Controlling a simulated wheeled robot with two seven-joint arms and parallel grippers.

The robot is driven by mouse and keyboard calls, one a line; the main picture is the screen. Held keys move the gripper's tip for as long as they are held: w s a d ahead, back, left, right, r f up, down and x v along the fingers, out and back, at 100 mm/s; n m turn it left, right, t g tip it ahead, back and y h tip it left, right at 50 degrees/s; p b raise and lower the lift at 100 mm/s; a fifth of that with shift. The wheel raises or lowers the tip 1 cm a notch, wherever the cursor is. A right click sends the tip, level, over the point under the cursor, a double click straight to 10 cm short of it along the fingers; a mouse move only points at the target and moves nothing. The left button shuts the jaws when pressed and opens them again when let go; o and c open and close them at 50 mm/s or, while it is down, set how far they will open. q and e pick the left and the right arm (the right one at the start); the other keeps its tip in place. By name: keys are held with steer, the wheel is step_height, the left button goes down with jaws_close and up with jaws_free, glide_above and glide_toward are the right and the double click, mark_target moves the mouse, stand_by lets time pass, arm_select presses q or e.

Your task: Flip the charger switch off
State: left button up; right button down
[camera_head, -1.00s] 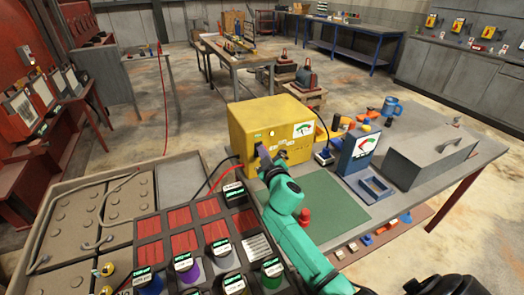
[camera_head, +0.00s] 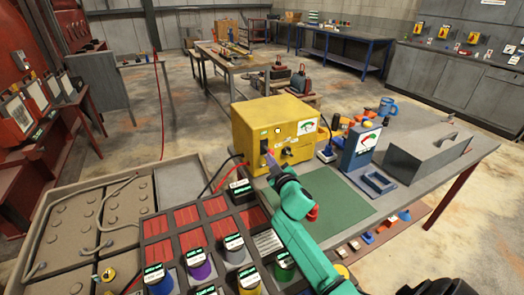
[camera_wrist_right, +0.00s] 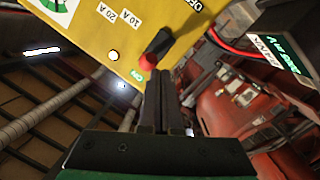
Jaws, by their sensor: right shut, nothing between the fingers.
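The charger is a yellow box (camera_head: 255,125) on the workbench, with a dial on its front. In the right wrist view its yellow face (camera_wrist_right: 135,25) shows a black switch lever (camera_wrist_right: 158,42) with a red tip. The red tip points toward the ON label (camera_wrist_right: 137,74); the OFF label (camera_wrist_right: 195,5) is at the opposite end. My right gripper (camera_head: 269,157) is at the lower left of the charger's front. Its shut, empty fingers (camera_wrist_right: 160,85) are just below the red tip in the wrist view; I cannot tell whether they touch it. My left gripper is not in view.
Red and black cables (camera_head: 228,180) run beside the charger's left side. A battery tray with coloured caps (camera_head: 200,265) is in front. The green mat (camera_head: 335,195) has free room.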

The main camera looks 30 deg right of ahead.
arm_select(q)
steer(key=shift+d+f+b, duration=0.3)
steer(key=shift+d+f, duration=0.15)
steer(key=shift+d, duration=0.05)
arm_select(e)
steer(key=shift+s+d+f, duration=0.1)
steer(key=shift+d+f, duration=0.15)
steer(key=shift+f, duration=0.35)
steer(key=shift+d, duration=0.1)
arm_select(q)
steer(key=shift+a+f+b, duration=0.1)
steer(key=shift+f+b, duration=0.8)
steer(key=shift+b, duration=0.05)
arm_select(e)
steer(key=v, duration=1.4)
steer(key=shift+s+a, duration=0.25)
steer(key=shift+s, duration=0.05)
